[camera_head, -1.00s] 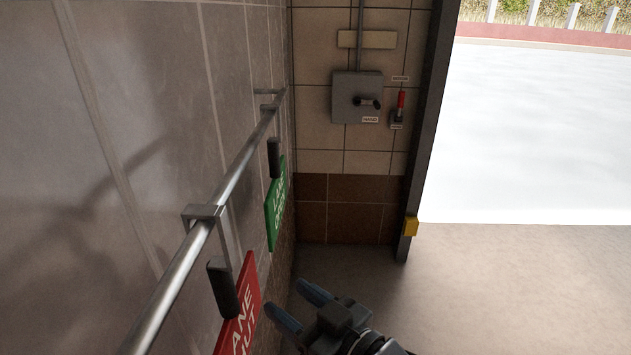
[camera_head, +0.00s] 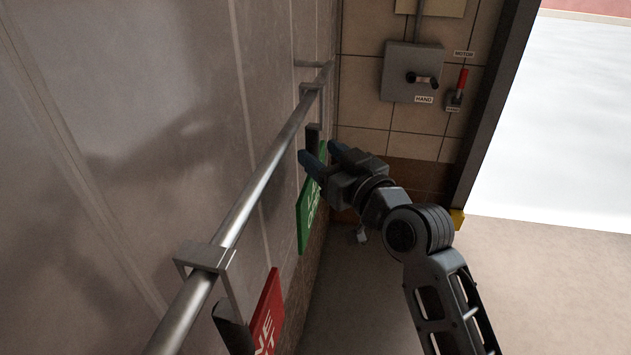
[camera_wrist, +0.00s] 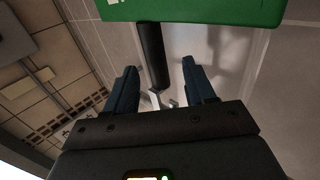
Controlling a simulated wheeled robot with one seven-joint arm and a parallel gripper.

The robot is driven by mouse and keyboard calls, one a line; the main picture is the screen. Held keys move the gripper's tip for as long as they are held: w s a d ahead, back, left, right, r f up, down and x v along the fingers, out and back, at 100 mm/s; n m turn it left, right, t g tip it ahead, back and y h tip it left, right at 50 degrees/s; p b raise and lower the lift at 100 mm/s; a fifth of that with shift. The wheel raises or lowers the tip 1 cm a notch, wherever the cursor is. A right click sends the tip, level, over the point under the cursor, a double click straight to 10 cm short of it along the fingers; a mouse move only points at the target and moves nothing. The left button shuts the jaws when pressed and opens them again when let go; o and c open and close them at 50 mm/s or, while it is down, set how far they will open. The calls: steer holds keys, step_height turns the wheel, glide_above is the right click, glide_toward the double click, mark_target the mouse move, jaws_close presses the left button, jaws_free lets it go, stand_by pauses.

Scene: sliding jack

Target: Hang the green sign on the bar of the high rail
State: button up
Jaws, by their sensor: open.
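The green sign (camera_head: 304,222) hangs upright near the wall, below the far part of a metal rail bar (camera_head: 255,192); my gripper covers part of it. Its black handle (camera_head: 312,138) is above the plate, close to a rail bracket. What the sign hangs from is hard to make out. My gripper (camera_head: 320,157) is open at the handle, with its blue fingers near the sign's top. In the wrist view, the green plate (camera_wrist: 195,12) crosses the top and the black handle (camera_wrist: 152,55) lies between the open fingers (camera_wrist: 159,67), with gaps on both sides.
A red sign (camera_head: 268,312) with a black handle hangs nearer on the left, by a rail bracket (camera_head: 207,257). The tiled wall runs close along the left. A grey switch box (camera_head: 410,72) and a red-handled lever (camera_head: 461,80) are on the end wall. The floor at right is clear.

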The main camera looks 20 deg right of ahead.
mark_target(316, 150)
steer(key=w, duration=0.4)
steer(key=shift+w+a+f+p, duration=0.15)
steer(key=shift+w+f+p, duration=0.1)
steer(key=shift+p, duration=0.15)
jaws_close()
